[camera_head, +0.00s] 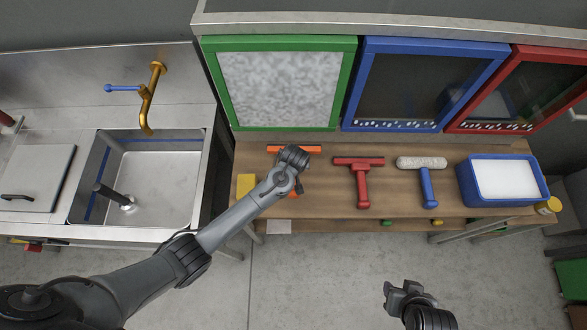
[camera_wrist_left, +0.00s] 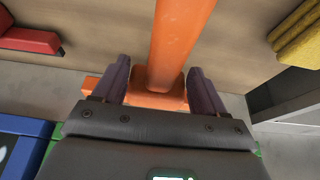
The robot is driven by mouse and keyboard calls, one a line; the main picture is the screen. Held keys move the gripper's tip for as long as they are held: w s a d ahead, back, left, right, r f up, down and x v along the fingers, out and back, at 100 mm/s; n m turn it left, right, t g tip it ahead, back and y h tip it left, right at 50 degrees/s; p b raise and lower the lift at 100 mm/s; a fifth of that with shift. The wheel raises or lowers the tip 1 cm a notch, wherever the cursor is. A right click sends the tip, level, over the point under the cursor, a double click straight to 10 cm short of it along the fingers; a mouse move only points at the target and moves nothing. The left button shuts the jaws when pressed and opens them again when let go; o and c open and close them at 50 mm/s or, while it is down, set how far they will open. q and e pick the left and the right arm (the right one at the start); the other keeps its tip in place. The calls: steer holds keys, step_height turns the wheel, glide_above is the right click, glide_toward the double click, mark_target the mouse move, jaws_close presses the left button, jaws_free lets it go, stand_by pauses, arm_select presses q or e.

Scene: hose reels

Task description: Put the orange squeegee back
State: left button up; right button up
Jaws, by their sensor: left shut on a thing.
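The orange squeegee (camera_head: 312,149) is at the left part of the wooden table, its bar toward the framed panels. My left gripper (camera_head: 293,168) covers most of its handle in the head view. In the left wrist view the orange squeegee (camera_wrist_left: 180,40) runs between the two fingers of my left gripper (camera_wrist_left: 160,85), which is shut on it. I cannot tell whether it touches the table. My right gripper (camera_head: 400,292) is over the floor at the lower right, apart from the table; its fingers look apart and empty.
On the table (camera_head: 315,190) are a yellow sponge (camera_head: 246,186), a red squeegee (camera_head: 362,180), a blue-handled white roller (camera_head: 428,180) and a blue tub (camera_head: 500,200). Green (camera_head: 280,126), blue and red framed panels stand behind. A sink (camera_head: 160,180) is at left.

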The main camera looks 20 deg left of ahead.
arm_select(q)
steer(key=shift+f, duration=2.15)
steer(key=shift+f+b, duration=0.1)
steer(key=shift+b, duration=0.2)
steer(key=shift+f, duration=0.1)
steer(key=o, duration=1)
